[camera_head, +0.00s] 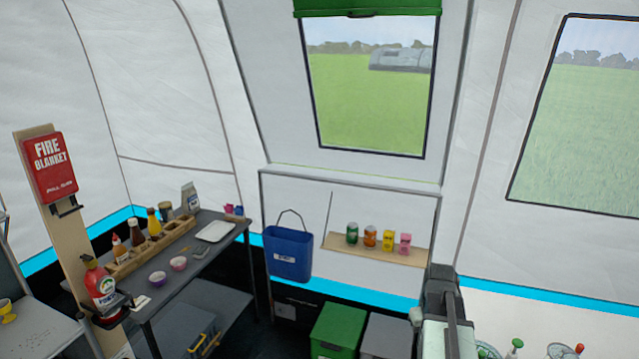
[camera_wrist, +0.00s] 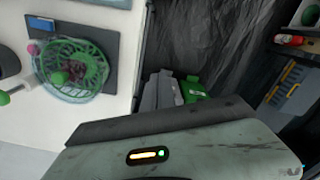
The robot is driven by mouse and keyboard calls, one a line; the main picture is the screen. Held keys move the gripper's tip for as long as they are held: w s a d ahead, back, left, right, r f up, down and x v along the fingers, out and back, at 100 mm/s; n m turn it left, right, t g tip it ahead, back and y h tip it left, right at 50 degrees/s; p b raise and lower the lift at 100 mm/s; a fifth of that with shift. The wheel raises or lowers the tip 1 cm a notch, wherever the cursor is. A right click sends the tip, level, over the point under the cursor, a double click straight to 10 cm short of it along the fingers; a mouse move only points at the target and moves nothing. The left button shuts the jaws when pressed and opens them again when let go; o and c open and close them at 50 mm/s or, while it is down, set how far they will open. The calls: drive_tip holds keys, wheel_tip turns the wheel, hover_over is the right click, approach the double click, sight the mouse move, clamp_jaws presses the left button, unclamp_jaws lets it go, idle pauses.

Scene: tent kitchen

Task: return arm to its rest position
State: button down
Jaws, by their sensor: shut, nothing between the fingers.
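Part of my own arm (camera_head: 446,315), dark on top with a pale grey-green side, stands upright at the bottom right of centre in the head view. My gripper's fingers are not seen in either view, so what lies between them does not show. In the wrist view, a broad grey-green part of my own body with a small lit indicator fills the lower half.
A white surface at right carries a green-handled item (camera_head: 515,345). A green bin (camera_head: 338,330) and grey bin (camera_head: 387,337) stand below a shelf (camera_head: 375,246) with cans. A dark table (camera_head: 205,250) holds bottles and bowls.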

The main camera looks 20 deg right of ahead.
drive_tip(key=w+a+n, duration=0.1)
drive_tip(key=w+a, duration=0.1)
drive_tip(key=a, duration=1.3)
drive_tip(key=w+a+n, duration=0.1)
drive_tip(key=w+a, duration=0.1)
drive_tip(key=a, duration=1.4)
drive_tip(key=shift+a, duration=0.15)
